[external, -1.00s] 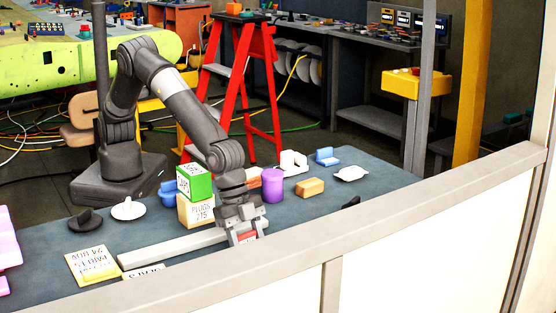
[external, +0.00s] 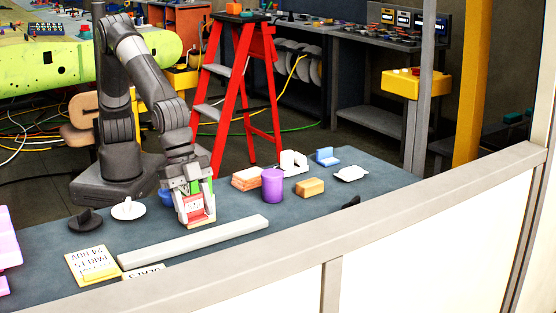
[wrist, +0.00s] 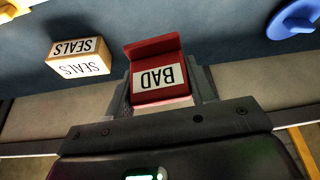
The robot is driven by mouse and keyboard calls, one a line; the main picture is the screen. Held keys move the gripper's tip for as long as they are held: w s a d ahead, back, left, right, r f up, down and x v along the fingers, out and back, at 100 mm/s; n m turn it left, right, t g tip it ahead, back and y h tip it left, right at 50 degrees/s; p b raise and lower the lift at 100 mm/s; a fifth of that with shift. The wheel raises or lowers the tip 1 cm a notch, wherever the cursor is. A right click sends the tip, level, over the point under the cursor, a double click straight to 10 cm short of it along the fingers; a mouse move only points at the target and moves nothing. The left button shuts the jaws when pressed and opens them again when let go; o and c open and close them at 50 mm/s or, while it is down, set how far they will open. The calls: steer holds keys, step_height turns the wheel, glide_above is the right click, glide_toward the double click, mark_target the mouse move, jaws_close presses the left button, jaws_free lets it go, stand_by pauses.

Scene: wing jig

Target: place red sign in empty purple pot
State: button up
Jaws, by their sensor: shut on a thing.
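The red sign (external: 198,208), with a white label reading BAD, is held in my gripper (external: 194,200) in the external view. In the wrist view the red sign (wrist: 152,48) sits between the fingers of my gripper (wrist: 163,92), its label upside down. The purple pot (external: 272,187) is a purple cylinder standing on the blue-grey table to the right of my gripper, apart from it. Its inside cannot be made out, and it is not in the wrist view.
A long grey bar (external: 195,243) lies in front of my gripper. An orange stack (external: 246,179) stands left of the pot and a tan block (external: 310,187) right of it. A SEALS box (wrist: 82,58) shows in the wrist view.

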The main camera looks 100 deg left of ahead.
steer(key=w+a+r+n+y, duration=0.1)
steer(key=a+r+n, duration=0.2)
steer(key=a, duration=0.6)
steer(key=w+a+r+n+t+y, duration=0.1)
steer(key=a+r+n, duration=0.15)
steer(key=a, duration=0.65)
steer(key=w+a+r+n+y, duration=0.1)
steer(key=a+r+n, duration=0.15)
steer(key=a, duration=0.65)
glide_above(280, 173)
steer(key=s, duration=0.2)
step_height(280, 173, down, 6)
steer(key=shift+w+d+f, duration=0.1)
steer(key=shift+w+f, duration=0.2)
steer(key=shift+f, duration=1.95)
steer(key=shift+f, duration=0.1)
steer(key=o, duration=1)
steer(key=shift+c, duration=0.2)
